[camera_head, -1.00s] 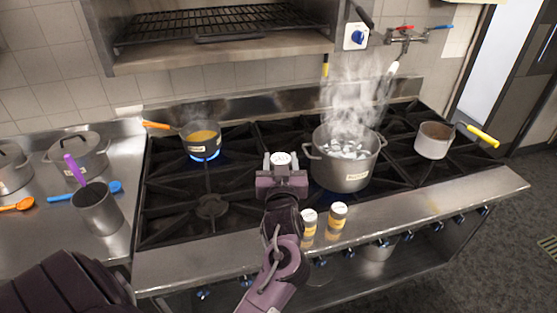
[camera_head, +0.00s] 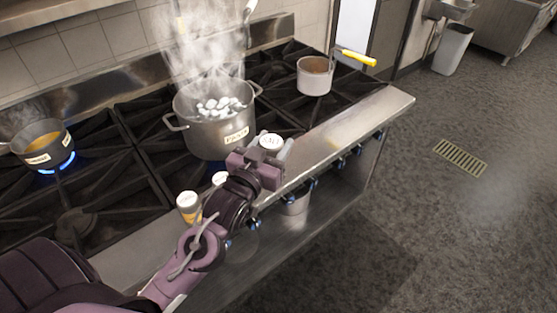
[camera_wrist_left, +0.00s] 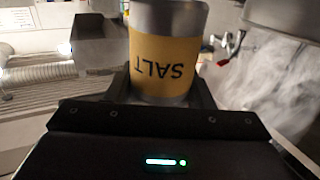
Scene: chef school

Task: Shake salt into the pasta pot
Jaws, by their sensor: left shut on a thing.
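The pasta pot (camera_head: 209,138) is a large steel pot with a label, standing steaming on the stove with pale pieces in bubbling water. My left gripper (camera_head: 268,152) is shut on the salt shaker (camera_head: 271,142), whose white top shows in the head view. In the left wrist view the salt shaker (camera_wrist_left: 168,62) fills the jaws, its yellow SALT label upside down in the picture. The gripper is in front and to the right of the pot, near the stove's front edge, apart from the pot. The right gripper is not in view.
Two other shakers, one in front (camera_head: 188,207) and one partly hidden by my arm (camera_head: 220,178), stand on the front ledge. A small pan (camera_head: 41,145) sits over a blue flame at left. A saucepan with a yellow handle (camera_head: 314,77) stands at back right. Steam rises above the pot.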

